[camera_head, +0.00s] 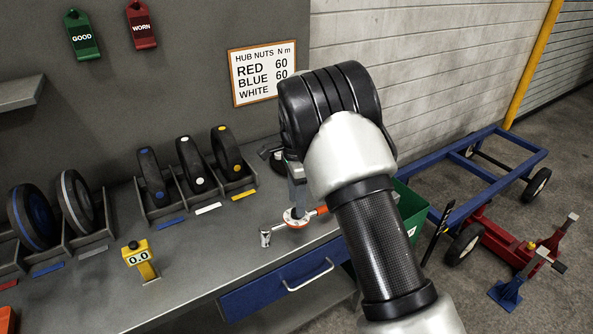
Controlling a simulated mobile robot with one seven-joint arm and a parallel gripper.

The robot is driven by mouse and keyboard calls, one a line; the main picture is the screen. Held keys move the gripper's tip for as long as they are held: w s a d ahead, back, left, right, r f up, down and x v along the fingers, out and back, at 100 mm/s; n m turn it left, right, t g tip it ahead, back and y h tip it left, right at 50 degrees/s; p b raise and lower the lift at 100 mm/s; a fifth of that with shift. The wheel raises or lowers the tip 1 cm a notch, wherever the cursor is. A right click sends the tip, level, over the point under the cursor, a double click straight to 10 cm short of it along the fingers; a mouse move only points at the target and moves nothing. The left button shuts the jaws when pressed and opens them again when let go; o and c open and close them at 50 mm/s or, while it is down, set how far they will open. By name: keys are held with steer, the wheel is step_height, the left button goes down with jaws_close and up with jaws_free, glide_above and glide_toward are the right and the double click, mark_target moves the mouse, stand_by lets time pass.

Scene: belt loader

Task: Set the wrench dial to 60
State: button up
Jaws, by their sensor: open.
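The torque wrench lies on the grey bench, with a round white and orange dial (296,218), a silver socket end (265,237) at its left and an orange handle (321,210) at its right, partly hidden by my arm. The dial's setting is too small to read. My gripper (297,203) points down right over the dial, partly hidden behind my wrist; its jaws are open. I cannot tell whether they touch the dial. A wall sign (264,73) reads HUB NUTS N m, RED 60, BLUE 60, WHITE; the white value is hidden.
A yellow gauge (140,258) reading 0.0 stands at the bench's left front. Wheels (31,216) stand in racks along the back. A blue drawer (285,288) is below the bench front.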

step_height(320, 180, up, 15)
steer(key=shift+w+p, duration=0.35)
steer(key=shift+p, duration=0.05)
steer(key=shift+a+r, duration=0.1)
